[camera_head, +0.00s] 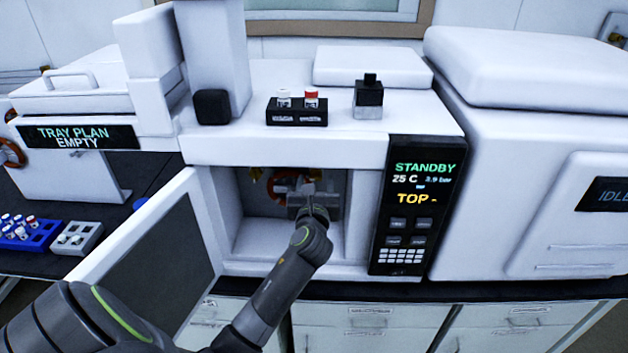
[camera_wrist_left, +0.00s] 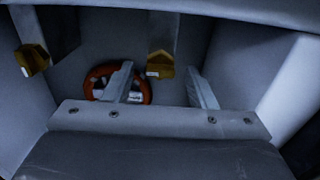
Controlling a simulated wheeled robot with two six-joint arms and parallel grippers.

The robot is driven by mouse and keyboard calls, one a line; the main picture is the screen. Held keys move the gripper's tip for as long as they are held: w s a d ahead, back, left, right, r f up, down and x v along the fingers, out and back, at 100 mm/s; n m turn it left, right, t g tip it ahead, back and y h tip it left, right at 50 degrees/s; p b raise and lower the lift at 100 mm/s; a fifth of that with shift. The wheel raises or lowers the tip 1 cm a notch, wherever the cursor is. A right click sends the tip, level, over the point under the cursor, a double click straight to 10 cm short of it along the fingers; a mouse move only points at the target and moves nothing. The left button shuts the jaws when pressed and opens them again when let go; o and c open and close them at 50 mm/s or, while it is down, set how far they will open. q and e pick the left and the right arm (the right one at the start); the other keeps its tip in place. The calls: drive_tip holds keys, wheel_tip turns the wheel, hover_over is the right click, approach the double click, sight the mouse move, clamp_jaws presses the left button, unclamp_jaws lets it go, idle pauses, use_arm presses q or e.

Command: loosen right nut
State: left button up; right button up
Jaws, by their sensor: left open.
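I see no contact with the nut. The left nut (camera_wrist_left: 32,58), also brass, is at the far left of that view. In the head view my left gripper (camera_head: 309,190) reaches into the compartment, and the left nut (camera_head: 255,174) shows at its upper left. My right gripper is not in view.
An orange coil (camera_wrist_left: 96,76) hangs between the nuts, partly behind a finger. The compartment's open door (camera_head: 150,250) stands on the left. The display panel (camera_head: 415,205) reads STANDBY, 25 C. A small vial rack (camera_head: 297,118) sits on top of the unit.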

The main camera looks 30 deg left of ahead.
use_arm(q)
drive_tip(key=shift+s, duration=0.1)
drive_tip(key=shift+d, duration=0.1)
drive_tip(key=shift+c, duration=0.5)
drive_tip(key=c, duration=0.9)
